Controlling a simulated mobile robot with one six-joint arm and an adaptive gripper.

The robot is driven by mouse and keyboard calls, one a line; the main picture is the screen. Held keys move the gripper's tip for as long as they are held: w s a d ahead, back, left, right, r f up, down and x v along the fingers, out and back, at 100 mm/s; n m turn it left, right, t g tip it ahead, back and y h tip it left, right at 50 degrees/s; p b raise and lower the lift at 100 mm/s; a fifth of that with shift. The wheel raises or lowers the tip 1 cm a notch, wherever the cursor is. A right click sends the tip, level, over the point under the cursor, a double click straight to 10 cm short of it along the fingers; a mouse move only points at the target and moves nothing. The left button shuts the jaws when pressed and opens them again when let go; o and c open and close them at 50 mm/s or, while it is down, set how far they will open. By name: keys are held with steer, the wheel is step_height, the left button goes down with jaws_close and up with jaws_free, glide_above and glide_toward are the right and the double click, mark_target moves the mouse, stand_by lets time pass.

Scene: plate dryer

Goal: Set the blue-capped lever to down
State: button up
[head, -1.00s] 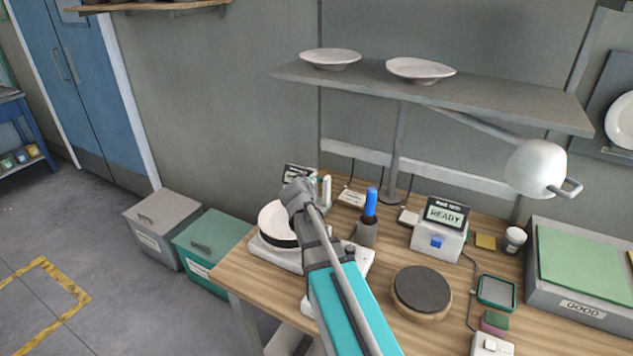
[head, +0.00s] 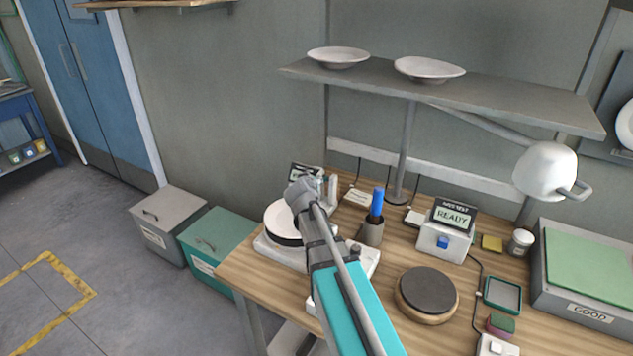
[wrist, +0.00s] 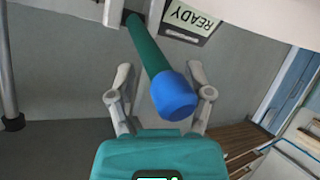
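In the wrist view the lever has a blue cap (wrist: 174,95) on a dark green shaft (wrist: 146,48). The shaft runs from a pale housing at the top of the picture toward the camera. My gripper (wrist: 160,85) is open, its two grey fingers apart. The cap lies between them in the picture, closer to the right finger; I cannot tell whether it touches. A READY display (wrist: 190,16) appears upside down beside the shaft's base. In the head view my arm covers part of the dryer (head: 272,251) at the table's left, and I cannot make out the lever there.
A READY box (head: 440,243), a round dark-topped stand (head: 429,290) and a lamp (head: 545,172) are farther right. A shelf (head: 450,95) with two plates hangs above.

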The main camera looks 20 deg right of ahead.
steer(key=shift+s+a+f, duration=0.25)
steer(key=shift+s+a, duration=0.1)
steer(key=shift+s, duration=0.35)
steer(key=shift+s+a, duration=0.45)
steer(key=shift+s, duration=0.35)
steer(key=shift+b, duration=0.3)
